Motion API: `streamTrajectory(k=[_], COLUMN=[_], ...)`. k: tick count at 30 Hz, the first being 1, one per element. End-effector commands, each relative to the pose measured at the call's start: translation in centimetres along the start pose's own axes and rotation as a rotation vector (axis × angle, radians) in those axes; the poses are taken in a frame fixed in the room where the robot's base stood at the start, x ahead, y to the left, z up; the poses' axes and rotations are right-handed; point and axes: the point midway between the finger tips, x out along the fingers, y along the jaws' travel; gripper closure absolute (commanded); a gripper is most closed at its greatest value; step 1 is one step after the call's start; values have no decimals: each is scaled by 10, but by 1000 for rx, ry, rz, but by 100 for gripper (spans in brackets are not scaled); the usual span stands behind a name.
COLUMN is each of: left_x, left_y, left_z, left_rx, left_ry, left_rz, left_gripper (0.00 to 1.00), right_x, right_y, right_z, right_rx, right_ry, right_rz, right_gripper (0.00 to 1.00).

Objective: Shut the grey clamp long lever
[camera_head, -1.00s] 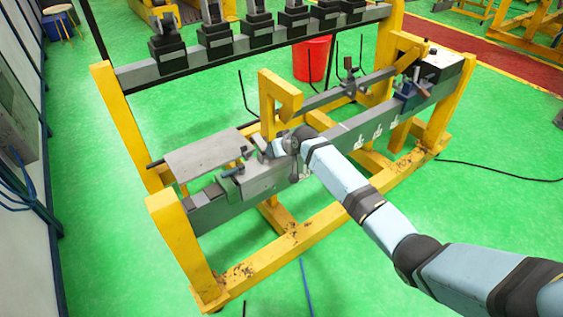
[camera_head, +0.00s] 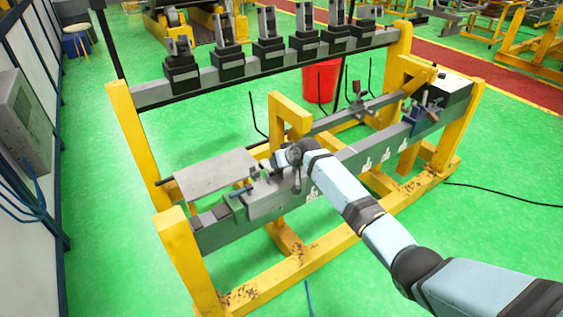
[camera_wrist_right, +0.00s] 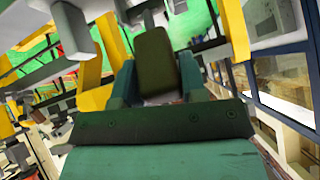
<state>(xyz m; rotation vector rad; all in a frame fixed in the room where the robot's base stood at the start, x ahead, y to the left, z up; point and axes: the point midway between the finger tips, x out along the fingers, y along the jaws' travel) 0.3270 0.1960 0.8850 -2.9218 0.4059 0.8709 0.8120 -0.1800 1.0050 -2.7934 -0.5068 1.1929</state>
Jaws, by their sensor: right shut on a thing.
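The grey clamp (camera_head: 268,202) sits on the near grey beam of the yellow frame, left of the middle in the head view. My right arm comes in from the right, and its gripper (camera_head: 272,168) is low at the clamp's far side. In the right wrist view, my right gripper (camera_wrist_right: 157,88) has its teal fingers on both sides of a dark upright bar (camera_wrist_right: 157,55), which looks like the clamp's long lever. The gripper is shut on it. My wrist hides part of the clamp in the head view. My left gripper is not in view.
A flat grey plate (camera_head: 212,175) lies left of the clamp. A yellow hooked bracket (camera_head: 278,112) rises just behind my right wrist. Another clamp (camera_head: 425,110) stands on the beam's right end. A rear rail (camera_head: 235,72) carries several dark fixtures. A red bucket (camera_head: 321,80) stands behind.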

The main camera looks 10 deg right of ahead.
Motion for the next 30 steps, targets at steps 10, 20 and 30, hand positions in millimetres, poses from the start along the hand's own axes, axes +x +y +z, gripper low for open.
streamTrajectory(k=[10, 20, 30], left_x=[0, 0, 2], left_y=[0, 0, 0], left_z=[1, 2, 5], left_rx=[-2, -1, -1], left_ry=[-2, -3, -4], left_rz=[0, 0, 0], left_gripper=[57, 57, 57], right_x=[1, -4, -64], right_y=[-4, -1, -1], right_z=[0, 1, 1], right_rx=[1, 0, -3], right_ry=[2, 0, 2], right_rz=[-6, -2, -2], right_gripper=[40, 40, 40])
